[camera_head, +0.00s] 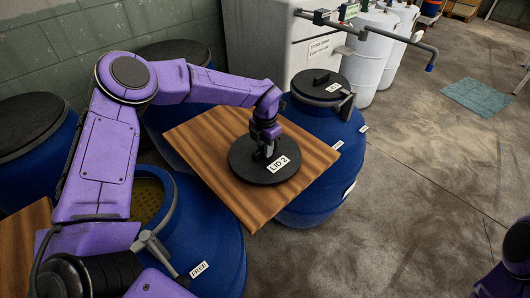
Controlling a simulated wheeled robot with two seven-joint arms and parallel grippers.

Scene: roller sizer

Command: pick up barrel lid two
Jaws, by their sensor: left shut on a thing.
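Barrel lid two (254,168) is a flat black disc with a white label reading "LID 2". It is on or just above a brown wooden board (207,133); I cannot tell whether it touches. My left gripper (264,151) points down over the lid's middle and is shut on it, hiding the grip point. My right arm shows only in part at the lower right edge; its gripper is not in view.
An open blue barrel (217,243) labelled "FREE" stands in front of the board. A blue barrel with a black lid (322,82) stands to the right, and other blue barrels stand left. White drums (372,55) are at the back. The concrete floor (420,190) at right is clear.

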